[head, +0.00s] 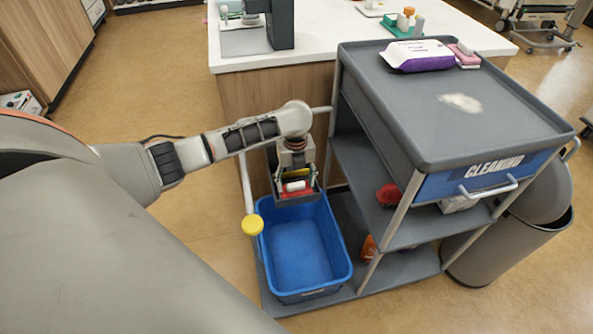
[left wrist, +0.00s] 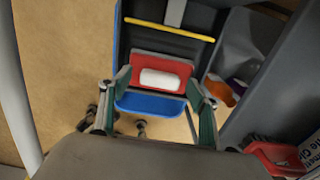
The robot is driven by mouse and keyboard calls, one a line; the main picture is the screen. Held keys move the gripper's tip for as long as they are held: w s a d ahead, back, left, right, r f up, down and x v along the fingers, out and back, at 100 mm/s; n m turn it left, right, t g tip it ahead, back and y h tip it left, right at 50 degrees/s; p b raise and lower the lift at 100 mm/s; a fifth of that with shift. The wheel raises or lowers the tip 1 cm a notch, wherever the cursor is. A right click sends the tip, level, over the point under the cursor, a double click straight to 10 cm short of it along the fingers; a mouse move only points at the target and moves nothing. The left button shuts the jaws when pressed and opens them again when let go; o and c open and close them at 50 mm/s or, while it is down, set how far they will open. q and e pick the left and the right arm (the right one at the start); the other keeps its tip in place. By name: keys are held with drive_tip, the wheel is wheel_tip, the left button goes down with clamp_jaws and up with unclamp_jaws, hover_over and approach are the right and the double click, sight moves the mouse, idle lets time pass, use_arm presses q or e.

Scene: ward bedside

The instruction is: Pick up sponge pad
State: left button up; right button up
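A pink, block-like pad (head: 466,57) lies on the cart's top beside a purple-and-white pack; it looks like a sponge pad. My left gripper (head: 293,163) points down over the back end of the blue bucket, well away from the pink pad. In the left wrist view its two fingers (left wrist: 158,92) are spread apart. Between them, as seen from above, are a red plate (left wrist: 180,68) and a white rounded block (left wrist: 160,79); they also show below the gripper in the head view. I cannot tell whether the white block is a sponge, and no grip on it is visible. My right gripper is out of view.
The grey cleaning cart (head: 420,130) has a pale smear (head: 460,103) on its top. The blue bucket (head: 303,254) stands on its low shelf by a yellow-capped pole (head: 252,225). A white counter (head: 310,45) is behind and a grey bin (head: 510,240) is at right.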

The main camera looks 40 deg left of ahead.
use_arm(q)
drive_tip(key=c, duration=1)
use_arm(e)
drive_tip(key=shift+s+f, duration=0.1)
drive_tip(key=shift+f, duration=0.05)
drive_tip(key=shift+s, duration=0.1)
use_arm(q)
drive_tip(key=shift+r, duration=0.15)
wheel_tip(320, 180, up, 14)
drive_tip(key=p, duration=0.6)
wheel_tip(320, 180, up, 6)
drive_tip(key=p, duration=0.2)
hover_over(296, 183)
drive_tip(key=shift+s, duration=0.1)
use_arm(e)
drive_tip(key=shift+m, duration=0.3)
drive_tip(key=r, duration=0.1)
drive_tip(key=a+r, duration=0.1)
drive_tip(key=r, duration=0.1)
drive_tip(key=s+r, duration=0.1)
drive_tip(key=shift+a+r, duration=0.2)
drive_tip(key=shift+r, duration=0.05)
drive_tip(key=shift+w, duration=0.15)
